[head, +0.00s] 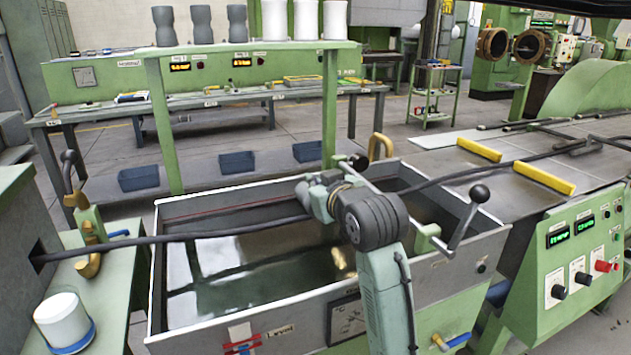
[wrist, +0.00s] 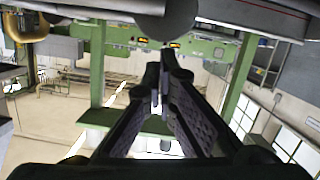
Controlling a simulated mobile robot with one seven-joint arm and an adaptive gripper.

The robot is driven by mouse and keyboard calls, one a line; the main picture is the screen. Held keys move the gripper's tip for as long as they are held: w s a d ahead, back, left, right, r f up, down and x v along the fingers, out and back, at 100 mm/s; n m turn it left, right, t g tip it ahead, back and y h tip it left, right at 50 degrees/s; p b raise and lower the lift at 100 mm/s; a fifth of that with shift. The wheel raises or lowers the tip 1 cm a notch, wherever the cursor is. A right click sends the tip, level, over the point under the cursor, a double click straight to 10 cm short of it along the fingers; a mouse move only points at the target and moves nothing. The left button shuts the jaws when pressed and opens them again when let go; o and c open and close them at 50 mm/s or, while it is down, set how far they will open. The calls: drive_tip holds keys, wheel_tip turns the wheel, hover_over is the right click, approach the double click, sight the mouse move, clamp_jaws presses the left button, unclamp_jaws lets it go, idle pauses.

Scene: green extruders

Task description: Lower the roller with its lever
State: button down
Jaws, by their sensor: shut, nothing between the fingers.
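I cannot clearly make out the roller; my arm covers that part of the tank. My gripper shows in the wrist view (wrist: 160,78), fingers together and empty. In the head view my wrist is over the tank, left of the lever, and the fingertips cannot be made out.
A black strand (head: 250,227) crosses the tank from the left machine to the right table. A green control panel (head: 575,250) stands at the right. A green post (head: 329,105) rises behind the tank.

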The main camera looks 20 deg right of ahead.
sight(312, 216)
drive_tip(key=f+n+b, duration=0.1)
drive_tip(key=f+b, duration=0.1)
drive_tip(key=f+n+h+b, duration=0.1)
drive_tip(key=f+b, duration=0.1)
drive_tip(key=b, duration=0.1)
drive_tip(key=a+f+n+b, duration=0.1)
drive_tip(key=f+b, duration=0.2)
drive_tip(key=shift+f, duration=0.6)
wheel_tip(312, 216, up, 10)
drive_tip(key=shift+r, duration=0.1)
drive_tip(key=shift+d, duration=0.1)
idle(0.5)
